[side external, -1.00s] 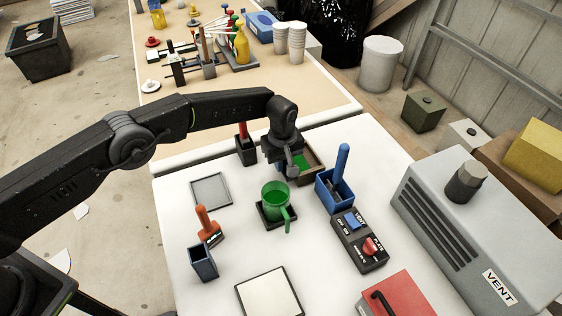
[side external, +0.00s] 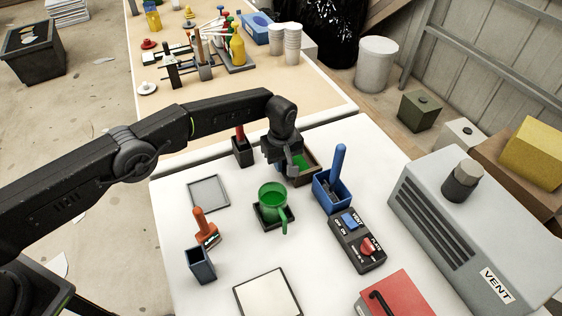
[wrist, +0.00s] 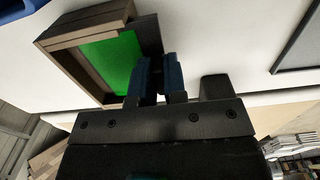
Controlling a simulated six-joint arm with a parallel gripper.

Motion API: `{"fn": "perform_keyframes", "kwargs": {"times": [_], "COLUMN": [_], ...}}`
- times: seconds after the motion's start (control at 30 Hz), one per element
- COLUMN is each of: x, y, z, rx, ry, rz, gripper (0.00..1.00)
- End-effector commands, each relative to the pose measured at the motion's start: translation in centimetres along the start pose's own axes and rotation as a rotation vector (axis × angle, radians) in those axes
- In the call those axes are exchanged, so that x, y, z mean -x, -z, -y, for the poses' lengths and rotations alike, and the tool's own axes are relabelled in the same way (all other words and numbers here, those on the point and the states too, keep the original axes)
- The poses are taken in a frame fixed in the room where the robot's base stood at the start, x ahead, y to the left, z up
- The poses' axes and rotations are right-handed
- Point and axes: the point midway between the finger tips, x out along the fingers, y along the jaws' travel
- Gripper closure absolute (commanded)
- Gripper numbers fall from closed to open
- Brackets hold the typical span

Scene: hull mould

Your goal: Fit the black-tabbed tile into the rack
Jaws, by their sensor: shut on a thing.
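My gripper (side external: 292,165) is low at the left end of a brown, open-topped wooden box (side external: 318,170). In the wrist view its two dark blue fingers (wrist: 158,75) are shut on a narrow dark piece, which I take to be the tile's black tab; the fingers mostly hide it. A flat bright green surface (wrist: 112,62) lies inside the box walls (wrist: 72,70), right beside the fingers. I cannot tell whether this green is the tile's face or the box's filling. No separate rack can be made out with certainty.
A green mug (side external: 271,198) on a black stand is close in front of my gripper. A blue holder (side external: 331,195) with a blue-handled tool stands right, a dark holder (side external: 242,151) with a red handle behind left. A switch box (side external: 357,243) and grey vent unit (side external: 470,235) stand farther right.

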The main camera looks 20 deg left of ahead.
Motion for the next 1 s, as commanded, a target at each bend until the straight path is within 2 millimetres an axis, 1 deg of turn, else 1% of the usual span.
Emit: {"fn": "perform_keyframes", "kwargs": {"times": [0.1, 0.13, 0.4, 0.43, 0.67, 0.77, 0.87, 1.0], "x": [0.0, 0.0, 0.0, 0.0, 0.1, 0.6, 2.0, 5.0], "y": [0.0, 0.0, 0.0, 0.0, 0.0, 0.0, 0.0, 0.0], "z": [0.0, 0.0, 0.0, 0.0, 0.0, 0.0, -0.1, -0.1], "rx": [0.0, 0.0, 0.0, 0.0, 0.0, 0.0, 0.0, 0.0], "ry": [0.0, 0.0, 0.0, 0.0, 0.0, -0.001, -0.002, -0.004], "rz": [0.0, 0.0, 0.0, 0.0, 0.0, 0.0, -0.001, -0.002], "gripper": [1.0, 0.86, 0.6, 0.58, 0.58, 0.58, 0.58, 0.58]}}
